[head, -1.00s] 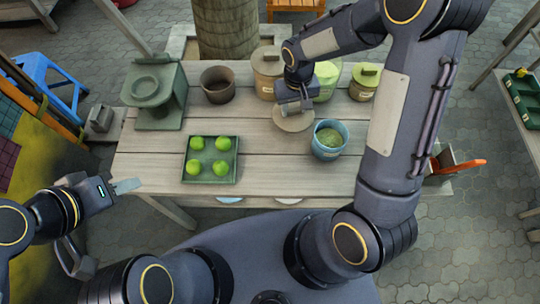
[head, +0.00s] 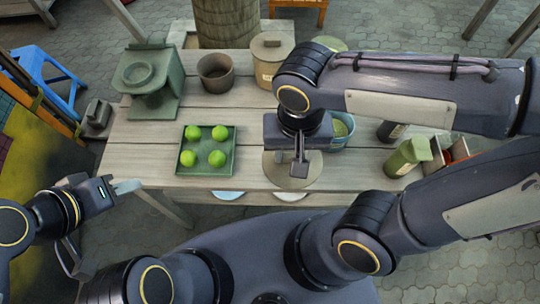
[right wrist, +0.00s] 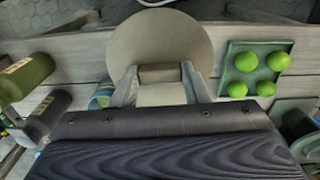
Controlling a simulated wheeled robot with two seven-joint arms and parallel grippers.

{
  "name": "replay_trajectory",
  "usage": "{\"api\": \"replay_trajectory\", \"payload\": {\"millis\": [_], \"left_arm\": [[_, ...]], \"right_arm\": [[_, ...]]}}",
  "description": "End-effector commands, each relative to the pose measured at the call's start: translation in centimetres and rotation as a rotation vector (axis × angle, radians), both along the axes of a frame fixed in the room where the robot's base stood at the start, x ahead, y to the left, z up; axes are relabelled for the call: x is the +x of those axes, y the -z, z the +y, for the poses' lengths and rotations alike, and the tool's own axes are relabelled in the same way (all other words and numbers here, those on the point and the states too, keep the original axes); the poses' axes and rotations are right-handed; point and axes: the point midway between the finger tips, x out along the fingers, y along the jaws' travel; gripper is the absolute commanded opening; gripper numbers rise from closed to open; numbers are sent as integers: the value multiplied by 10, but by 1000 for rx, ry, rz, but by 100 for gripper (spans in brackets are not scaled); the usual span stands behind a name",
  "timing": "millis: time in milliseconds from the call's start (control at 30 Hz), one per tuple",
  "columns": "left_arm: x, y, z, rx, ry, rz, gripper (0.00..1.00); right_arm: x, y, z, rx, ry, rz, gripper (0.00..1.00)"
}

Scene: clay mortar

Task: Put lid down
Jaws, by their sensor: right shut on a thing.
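A round beige lid (head: 275,176) is under my right gripper (head: 300,168), near the table's front edge and to the right of the tray. In the right wrist view, the lid (right wrist: 160,35) lies flat side toward the camera, with its handle (right wrist: 160,73) between the two fingers of my right gripper (right wrist: 160,80). The gripper is shut on this handle. Whether the lid touches the table is hard to tell. My left gripper (head: 100,222) is open and empty, off the table's left front corner.
A green tray (head: 207,172) with several green balls is left of the lid. A blue pot (head: 341,141) stands behind, partly hidden by my right arm. A brown pot (head: 215,74), lidded canister (head: 271,65) and green stand (head: 152,80) are farther back. A green bottle (head: 405,157) stands right.

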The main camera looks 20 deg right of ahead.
Motion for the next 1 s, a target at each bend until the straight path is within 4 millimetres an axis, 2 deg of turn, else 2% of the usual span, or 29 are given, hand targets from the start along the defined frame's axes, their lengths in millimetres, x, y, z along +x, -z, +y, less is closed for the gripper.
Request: {"api": "replay_trajectory", "payload": {"millis": [33,133,233,300,367,700,900,1000], "left_arm": [[0,6,0,0,0,0,36],[0,9,0,0,0,0,36],[0,10,0,0,0,0,36],[0,11,0,0,0,0,36],[0,12,0,0,0,0,36],[0,17,0,0,0,0,36],[0,21,0,0,0,0,36],[0,22,0,0,0,0,36]], "right_arm": [[-12,3,-2,3,9,-6,19],[-28,3,-5,2,26,-4,19],[-35,3,-7,1,38,0,19],[-33,6,-6,0,41,2,19],[-24,11,-5,-1,43,5,19],[55,51,11,-4,42,7,19],[82,85,17,-2,41,6,19],[90,93,19,0,41,3,19]]}}
